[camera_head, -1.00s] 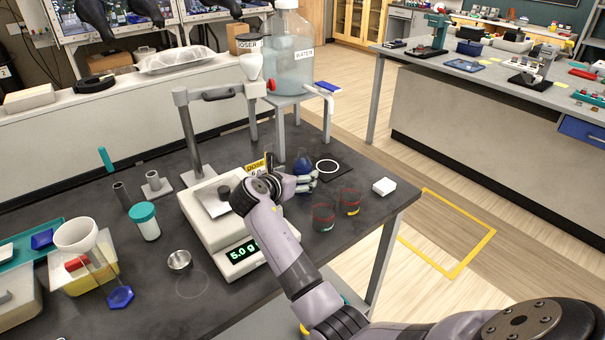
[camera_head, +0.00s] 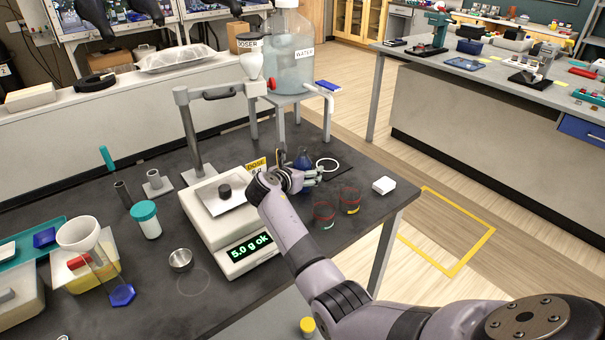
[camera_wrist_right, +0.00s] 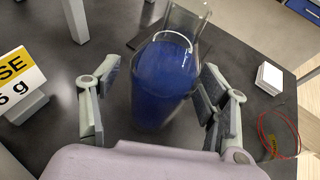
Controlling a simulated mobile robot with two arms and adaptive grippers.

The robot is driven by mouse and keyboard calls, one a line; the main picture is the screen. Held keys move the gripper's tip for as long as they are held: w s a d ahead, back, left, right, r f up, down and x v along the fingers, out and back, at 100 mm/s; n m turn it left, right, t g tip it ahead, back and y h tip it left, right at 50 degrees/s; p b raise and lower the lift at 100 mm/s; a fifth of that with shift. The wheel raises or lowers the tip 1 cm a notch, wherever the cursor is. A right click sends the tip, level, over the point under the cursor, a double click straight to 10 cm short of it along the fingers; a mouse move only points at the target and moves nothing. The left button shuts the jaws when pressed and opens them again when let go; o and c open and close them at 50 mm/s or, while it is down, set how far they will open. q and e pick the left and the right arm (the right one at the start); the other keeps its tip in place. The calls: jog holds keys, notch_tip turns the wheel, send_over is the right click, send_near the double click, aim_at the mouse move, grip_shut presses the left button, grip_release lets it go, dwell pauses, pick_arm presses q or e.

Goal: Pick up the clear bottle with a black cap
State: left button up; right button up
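I cannot make out a clear bottle with a black cap for certain in either view. My right gripper (camera_head: 310,176) is low over the dark table, beside a flask of blue liquid (camera_head: 303,160). In the right wrist view the clear-necked blue flask (camera_wrist_right: 162,85) stands between the fingers of the right gripper (camera_wrist_right: 160,82). The fingers are spread, with gaps visible beside the glass. My left gripper is not in view.
The water carboy (camera_head: 290,65) stands behind.

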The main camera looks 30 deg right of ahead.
jog(key=c, duration=1.5)
